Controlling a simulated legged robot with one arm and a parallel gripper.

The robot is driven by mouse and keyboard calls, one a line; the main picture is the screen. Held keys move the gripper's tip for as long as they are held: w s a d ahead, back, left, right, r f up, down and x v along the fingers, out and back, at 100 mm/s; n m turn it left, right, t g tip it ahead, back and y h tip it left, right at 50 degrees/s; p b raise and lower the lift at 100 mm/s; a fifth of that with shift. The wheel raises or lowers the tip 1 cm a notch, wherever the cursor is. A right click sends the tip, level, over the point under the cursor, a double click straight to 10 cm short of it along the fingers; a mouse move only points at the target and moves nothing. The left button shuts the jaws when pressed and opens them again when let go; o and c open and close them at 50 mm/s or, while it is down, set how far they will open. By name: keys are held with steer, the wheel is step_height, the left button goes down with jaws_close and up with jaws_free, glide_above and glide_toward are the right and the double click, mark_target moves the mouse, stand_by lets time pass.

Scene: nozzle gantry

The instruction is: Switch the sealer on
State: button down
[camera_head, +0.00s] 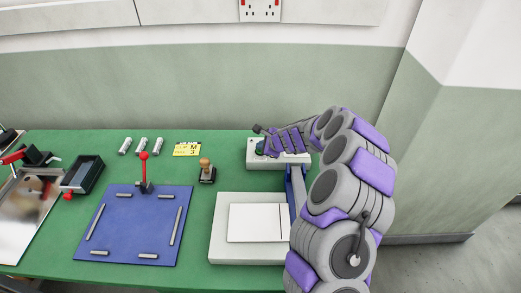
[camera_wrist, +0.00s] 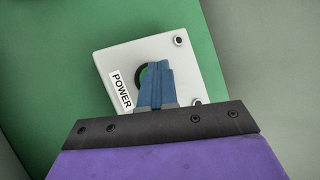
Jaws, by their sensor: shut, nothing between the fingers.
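A white box (camera_head: 254,162) stands at the back right of the green table, behind a flat white unit (camera_head: 220,222) with a pale plate on top; I cannot tell which is the sealer itself. In the wrist view the box (camera_wrist: 113,53) has a POWER label (camera_wrist: 121,90) beside a round green-and-black control (camera_wrist: 142,73). My gripper (camera_head: 267,149) is over the box, and its blue fingers (camera_wrist: 156,72) are shut and empty. They cover much of the control. I cannot tell whether they touch it.
A blue mat (camera_head: 140,225) with metal bars and a red-knobbed lever (camera_head: 143,170) lies to the left. A wooden-handled stamp (camera_head: 207,172), a yellow card (camera_head: 187,149) and small metal cylinders (camera_head: 142,146) stand behind. A wall (camera_head: 200,85) closes the table's back.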

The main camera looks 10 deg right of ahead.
stand_by(0.5)
steer(key=shift+r+p, duration=0.25)
steer(key=shift+p, duration=0.2)
step_height(320, 180, up, 6)
steer(key=p, duration=0.5)
steer(key=shift+r, duration=0.1)
stand_by(0.4)
